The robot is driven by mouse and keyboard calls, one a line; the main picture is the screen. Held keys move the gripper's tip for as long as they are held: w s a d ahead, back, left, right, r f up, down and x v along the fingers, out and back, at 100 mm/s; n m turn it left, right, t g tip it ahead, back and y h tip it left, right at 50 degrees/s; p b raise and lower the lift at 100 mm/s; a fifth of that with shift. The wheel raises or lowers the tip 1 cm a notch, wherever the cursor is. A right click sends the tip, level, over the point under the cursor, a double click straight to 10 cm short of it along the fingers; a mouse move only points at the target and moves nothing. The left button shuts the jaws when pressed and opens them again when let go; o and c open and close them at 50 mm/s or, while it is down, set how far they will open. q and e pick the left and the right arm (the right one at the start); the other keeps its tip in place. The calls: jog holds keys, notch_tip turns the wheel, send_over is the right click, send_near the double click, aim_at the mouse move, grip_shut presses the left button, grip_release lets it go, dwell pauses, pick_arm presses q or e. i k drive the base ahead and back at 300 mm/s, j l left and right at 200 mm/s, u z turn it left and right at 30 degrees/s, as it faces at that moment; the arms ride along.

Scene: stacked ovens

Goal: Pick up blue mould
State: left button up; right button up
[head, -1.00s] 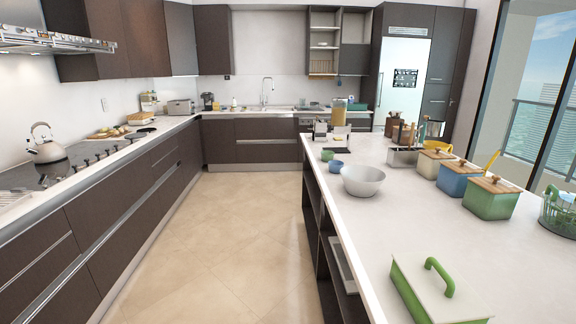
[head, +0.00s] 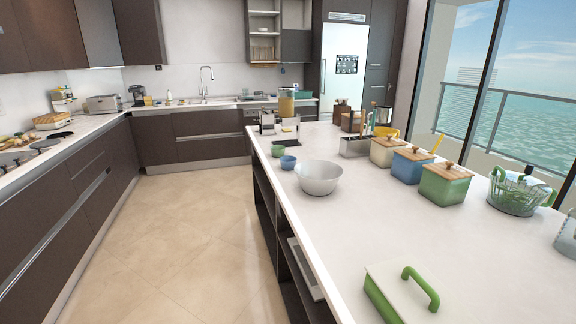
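A small blue cup-like mould (head: 288,162) stands on the white island counter (head: 350,225), near its left edge. It is just in front of a small green cup (head: 278,150) and behind and left of a grey metal bowl (head: 318,177). It appears upright and uncovered. Neither of my grippers shows in the head view.
A white and green lidded box (head: 400,293) is near the front of the island. The tiled floor (head: 180,230) left of the island is clear.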

aim_at(288, 163)
jog(key=i+j+z, duration=0.1)
jog(key=z, duration=0.35)
jog(key=i+j+z, duration=0.1)
jog(key=z, duration=0.35)
jog(key=j+z, duration=0.25)
jog(key=z, duration=0.2)
jog(key=j+z, duration=0.25)
jog(key=z, duration=0.2)
jog(key=j+z, duration=0.2)
jog(key=z, duration=0.25)
jog(key=i, duration=0.05)
